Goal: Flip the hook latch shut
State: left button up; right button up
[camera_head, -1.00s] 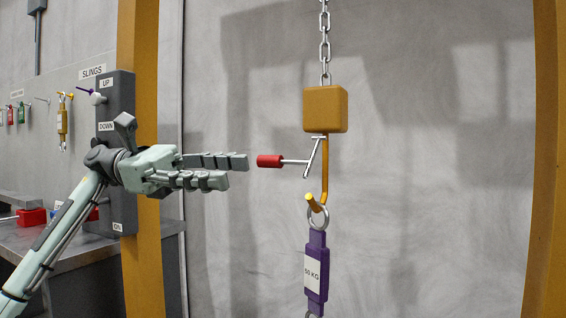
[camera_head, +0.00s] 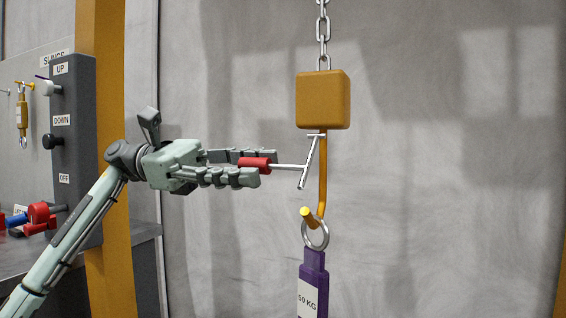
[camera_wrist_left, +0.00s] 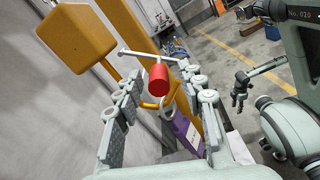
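The hook latch (camera_head: 309,160) is a silver bar hanging tilted below the orange block (camera_head: 323,100). Its lower end stands apart from the yellow tip of the hook (camera_head: 323,180). A red handle (camera_head: 255,164) sticks out to the left from the latch. My left gripper (camera_head: 266,168) is open, its fingers on either side of the red handle. In the left wrist view the handle (camera_wrist_left: 158,80) lies between the spread fingers, with gaps visible. My right gripper (camera_wrist_left: 240,94) shows small in the left wrist view; its opening is unclear.
A silver ring (camera_head: 315,233) hangs in the hook and carries a purple 50 KG weight (camera_head: 313,285). A chain (camera_head: 323,35) holds the block. A yellow post (camera_head: 103,200) and a grey control panel (camera_head: 72,150) stand left. The grey wall behind is clear.

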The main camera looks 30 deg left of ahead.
aim_at(267, 168)
pick_arm(q)
jog(key=shift+w+d+p, duration=0.15)
jog(key=shift+d+p, duration=0.15)
jog(key=shift+d, duration=1.85)
pick_arm(e)
jog(key=shift+x, duration=1.05)
pick_arm(q)
jog(key=shift+c, duration=0.6)
pick_arm(e)
jog(key=shift+s+a, duration=0.1)
jog(key=shift+a, duration=0.1)
pick_arm(q)
grip_shut()
